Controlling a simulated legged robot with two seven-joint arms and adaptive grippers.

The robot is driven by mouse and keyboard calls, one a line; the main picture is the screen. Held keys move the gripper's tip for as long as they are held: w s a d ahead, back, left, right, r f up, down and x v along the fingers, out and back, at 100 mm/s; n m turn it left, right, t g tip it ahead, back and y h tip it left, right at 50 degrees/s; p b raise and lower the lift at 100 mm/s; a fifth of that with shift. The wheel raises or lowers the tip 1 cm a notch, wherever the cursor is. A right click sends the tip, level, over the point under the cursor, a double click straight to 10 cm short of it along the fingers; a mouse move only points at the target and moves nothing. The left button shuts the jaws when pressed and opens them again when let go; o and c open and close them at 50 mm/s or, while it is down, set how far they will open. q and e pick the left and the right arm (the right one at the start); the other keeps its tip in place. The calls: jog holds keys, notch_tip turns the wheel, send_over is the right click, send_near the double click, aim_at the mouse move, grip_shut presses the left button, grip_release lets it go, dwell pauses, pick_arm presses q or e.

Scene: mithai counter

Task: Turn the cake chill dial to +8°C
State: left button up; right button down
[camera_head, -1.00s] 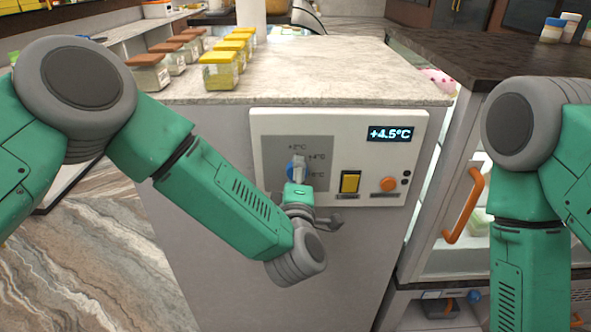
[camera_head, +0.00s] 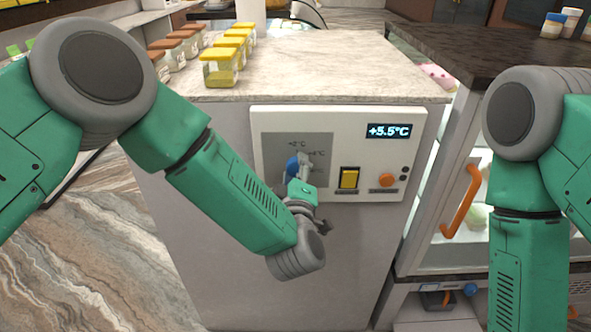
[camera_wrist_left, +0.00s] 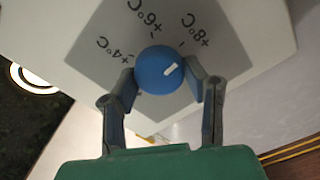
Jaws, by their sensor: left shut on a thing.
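The blue dial (camera_head: 292,167) is on a grey patch of the white control panel (camera_head: 345,120). The panel's display (camera_head: 389,131) reads +5.5°C. My left gripper (camera_head: 300,172) is at the dial and partly covers it and its scale in the head view. In the left wrist view, the two fingers of my left gripper (camera_wrist_left: 167,80) are shut on opposite sides of the dial (camera_wrist_left: 158,66). Its white mark lies right of centre, slanting up and right. Labels +4°C, +6°C and +8°C surround the dial's far side. My right arm (camera_head: 527,200) shows at the right, its gripper out of view.
A yellow switch (camera_head: 349,178) and an orange knob (camera_head: 388,180) sit right of the dial. An orange door handle (camera_head: 463,202) sticks out at the right.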

pick_arm(q)
jog(key=shift+s+f, duration=0.1)
jog(key=shift+f, duration=0.2)
jog(key=o, duration=1.2)
jog(key=shift+c, duration=0.2)
jog(key=shift+d, duration=0.15)
jog(key=shift+r, duration=0.1)
jog(key=shift+s, duration=0.1)
jog(key=s, duration=1.1)
jog(key=shift+s, duration=0.25)
